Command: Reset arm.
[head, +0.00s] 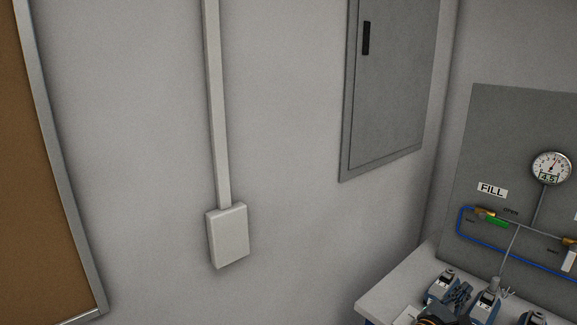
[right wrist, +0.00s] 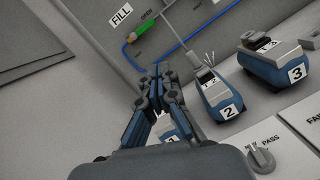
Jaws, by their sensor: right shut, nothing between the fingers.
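My right gripper (head: 461,294) is low at the right of the head view, over the light bench. In the right wrist view the right gripper (right wrist: 161,72) has its blue-grey fingers together at the tips, with nothing between them. The blue device numbered 2 (right wrist: 214,94) stands just right of the fingers in that view. Another blue device (right wrist: 164,128) is partly hidden behind the fingers. My left gripper is in neither view.
A blue device numbered 3 (right wrist: 274,64) and a knob marked PASS (right wrist: 262,156) are on the bench (head: 395,283). A grey panel (head: 490,130) holds a gauge (head: 551,168), a green-handled FILL valve (head: 496,222) and blue tubing. A wall box (head: 228,235) and grey cabinet (head: 395,90) are on the wall.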

